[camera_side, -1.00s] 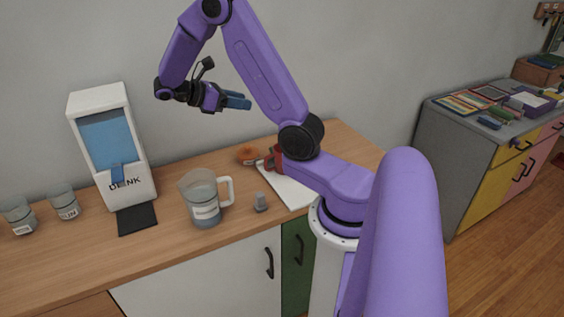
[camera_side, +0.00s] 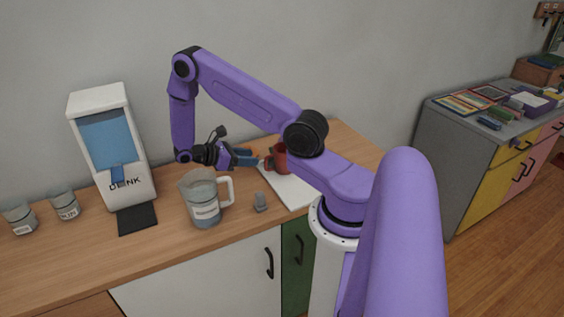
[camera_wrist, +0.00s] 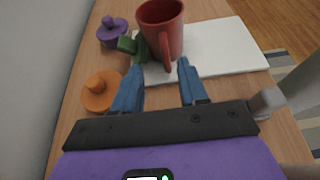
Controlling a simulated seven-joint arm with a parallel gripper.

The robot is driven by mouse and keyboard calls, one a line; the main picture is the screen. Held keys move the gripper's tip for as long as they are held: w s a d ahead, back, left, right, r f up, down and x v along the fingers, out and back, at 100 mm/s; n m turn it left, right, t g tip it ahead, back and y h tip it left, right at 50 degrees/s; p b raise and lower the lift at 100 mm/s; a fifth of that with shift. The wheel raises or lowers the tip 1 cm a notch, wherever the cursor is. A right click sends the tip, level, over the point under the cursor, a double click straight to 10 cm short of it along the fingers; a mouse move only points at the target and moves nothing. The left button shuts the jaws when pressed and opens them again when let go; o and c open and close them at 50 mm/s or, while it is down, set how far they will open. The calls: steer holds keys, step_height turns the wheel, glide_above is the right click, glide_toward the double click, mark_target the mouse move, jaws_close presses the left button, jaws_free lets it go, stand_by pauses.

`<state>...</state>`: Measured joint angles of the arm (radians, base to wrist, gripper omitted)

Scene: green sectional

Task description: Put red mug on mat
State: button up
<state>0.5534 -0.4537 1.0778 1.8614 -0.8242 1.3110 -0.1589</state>
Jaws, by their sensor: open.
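The red mug (camera_side: 281,160) stands upright at the back-left edge of a flat white board, partly hidden by my arm. In the wrist view, the red mug (camera_wrist: 161,25) is just ahead of my gripper, with its handle toward me. My gripper (camera_wrist: 159,66) is open and empty, its blue fingers spread either side of the handle's line; whether they touch the mug cannot be told. In the side view, my gripper (camera_side: 256,158) is low over the counter, left of the mug. A dark mat (camera_side: 137,220) lies bare in front of the drink dispenser.
The white board (camera_wrist: 225,45) extends right of the mug. An orange knobbed lid (camera_wrist: 101,91), a purple one (camera_wrist: 112,31) and a dark green item (camera_wrist: 134,46) crowd the left.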

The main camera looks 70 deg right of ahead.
mark_target(265, 158)
steer(key=x, duration=0.6)
steer(key=shift+s+a, duration=0.1)
steer(key=shift+s, duration=0.3)
steer(key=shift+r, duration=0.1)
jaws_close()
